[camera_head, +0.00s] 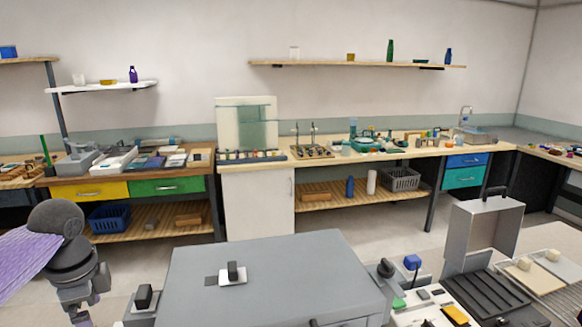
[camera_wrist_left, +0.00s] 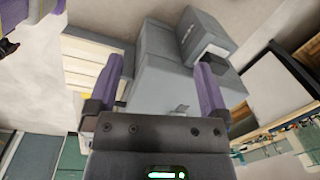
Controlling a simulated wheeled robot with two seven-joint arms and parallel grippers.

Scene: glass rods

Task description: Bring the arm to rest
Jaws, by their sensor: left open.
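My left arm (camera_head: 65,245), dark grey with a purple link, comes in at the lower left of the head view. It hangs beside the large grey case, with its lower end cut off by the bottom edge. In the left wrist view my left gripper (camera_wrist_left: 158,80) has its two purple fingers wide apart. Nothing is held between them. Grey box-shaped equipment (camera_wrist_left: 165,70) lies beyond the fingers, apart from them as far as I can tell. My right gripper is not in view.
A large grey case (camera_head: 280,285) fills the lower middle, right of my left arm. An upright grey panel (camera_head: 483,228) and a wire rack (camera_head: 540,283) stand at the right. Workbenches (camera_head: 240,167) line the back wall. Pale open floor (camera_head: 150,255) lies between.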

